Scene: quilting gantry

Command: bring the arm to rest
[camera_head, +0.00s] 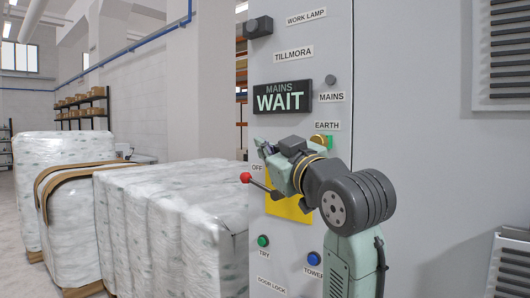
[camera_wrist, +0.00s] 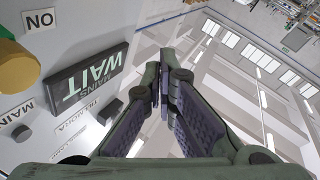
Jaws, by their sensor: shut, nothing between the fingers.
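My gripper (camera_head: 262,148) is in front of the grey control panel (camera_head: 405,60), just below the display reading "MAINS WAIT" (camera_head: 281,96). In the wrist view my gripper (camera_wrist: 160,80) has its fingers together with nothing between them, tips pointing towards the ceiling windows. The display also shows in the wrist view (camera_wrist: 88,75), upside down and left of the fingers. A lever with a red ball (camera_head: 246,177) sticks out below my gripper, near a yellow plate (camera_head: 290,207) partly hidden by my arm. I cannot tell whether my arm touches the lever.
The panel bears a green and yellow earth knob (camera_head: 327,140), a green button (camera_head: 263,241), a blue button (camera_head: 313,258) and a work lamp knob (camera_head: 259,27). Wrapped white bales (camera_head: 180,225) stand close on the left. Vents (camera_head: 505,45) are at right.

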